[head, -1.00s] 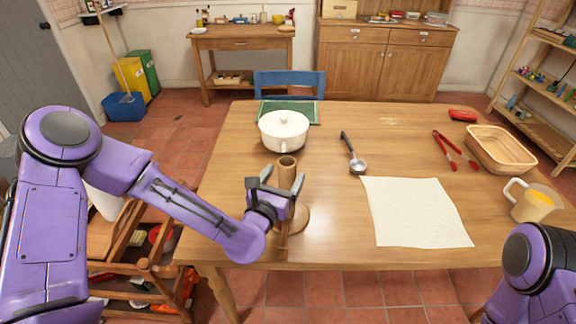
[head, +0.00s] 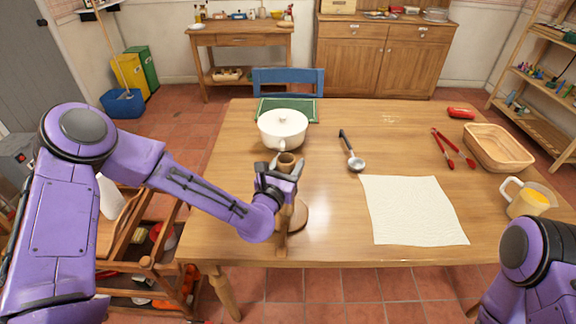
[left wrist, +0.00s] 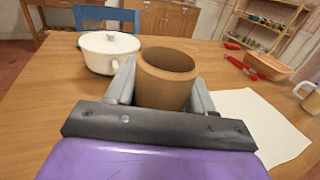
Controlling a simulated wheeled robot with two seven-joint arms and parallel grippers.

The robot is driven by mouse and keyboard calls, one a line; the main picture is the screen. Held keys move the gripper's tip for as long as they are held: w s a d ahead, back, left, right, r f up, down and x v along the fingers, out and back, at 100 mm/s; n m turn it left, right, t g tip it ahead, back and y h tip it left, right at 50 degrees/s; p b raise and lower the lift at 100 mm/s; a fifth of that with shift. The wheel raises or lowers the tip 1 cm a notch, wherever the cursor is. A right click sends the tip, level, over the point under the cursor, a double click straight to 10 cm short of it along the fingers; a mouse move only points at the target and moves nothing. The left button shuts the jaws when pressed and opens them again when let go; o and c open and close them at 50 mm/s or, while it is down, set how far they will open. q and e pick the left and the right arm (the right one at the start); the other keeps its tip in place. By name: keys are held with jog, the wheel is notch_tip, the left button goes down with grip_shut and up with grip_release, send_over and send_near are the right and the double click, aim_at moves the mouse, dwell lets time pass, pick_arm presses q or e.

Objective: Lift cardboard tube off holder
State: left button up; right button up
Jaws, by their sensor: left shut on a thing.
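The brown cardboard tube (head: 287,161) stands near the left front of the table, hollow end up. My left gripper (head: 285,168) is shut on it near its top, with one finger on each side. In the left wrist view the tube (left wrist: 167,78) rises between the grey fingers. The holder's round wooden base (head: 299,217) shows partly behind my gripper. My gripper hides the lower tube, so I cannot tell whether the tube still touches the holder. My right gripper is out of view.
A white lidded pot (head: 283,128) stands just behind the tube. A ladle (head: 355,162) and a white cloth (head: 412,210) lie to the right. Red tongs (head: 453,150), a basket (head: 498,150) and a yellow-filled jug (head: 527,203) are farther right.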

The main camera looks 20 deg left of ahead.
pick_arm(q)
notch_tip(320, 180, up, 19)
jog(key=p, duration=1.2)
dwell(0.3)
